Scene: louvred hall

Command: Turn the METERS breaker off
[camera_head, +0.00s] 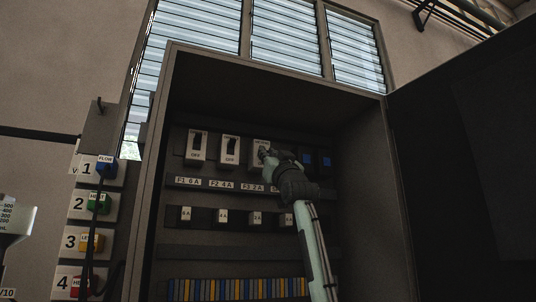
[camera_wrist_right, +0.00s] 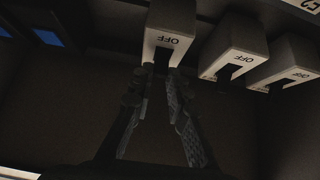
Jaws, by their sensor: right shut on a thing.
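A row of white breakers sits in the open cabinet (camera_head: 366,200). The third breaker (camera_head: 261,144) is at my right gripper (camera_head: 264,153); its printed name is too small to read, so I cannot tell from lettering that it is METERS. In the right wrist view this breaker (camera_wrist_right: 171,28) shows "OFF" upside down. My right gripper (camera_wrist_right: 160,72) is shut on its dark lever (camera_wrist_right: 162,56), which is mostly hidden between the fingertips. The first breaker (camera_head: 196,147) and second breaker (camera_head: 230,149) stand to the left, levers toward the top. My left gripper is out of view.
Blue-faced devices (camera_head: 308,161) sit right of the gripper. Below run small labelled units (camera_head: 221,216) and a coloured terminal strip (camera_head: 235,289). The cabinet door (camera_head: 465,170) stands open at right. Numbered switches (camera_head: 100,205) with hanging cables are left of the cabinet.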

